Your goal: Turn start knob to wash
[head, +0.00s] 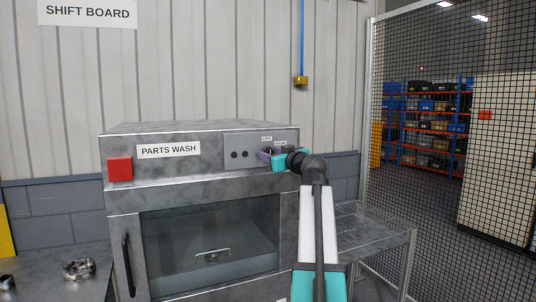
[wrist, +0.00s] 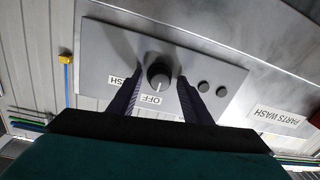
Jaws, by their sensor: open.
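The start knob (wrist: 159,74) is a dark round knob on the grey control panel (wrist: 110,60) of the parts washer. Its pale pointer line faces the OFF label (wrist: 151,99). The WASH label (wrist: 116,81) is partly covered by a finger in the wrist view, where the labels appear upside down. My gripper (wrist: 161,78) is open, with one dark finger on each side of the knob. I cannot tell whether either finger touches it. In the head view my gripper (head: 264,154) is at the panel and covers most of the knob.
Two small dark buttons (wrist: 212,90) sit beside the knob. The washer (head: 120,199) has a red box (head: 120,169) on its front and a closed glass door below. A wire rack table (head: 378,233) stands at right, near a mesh fence (head: 430,200).

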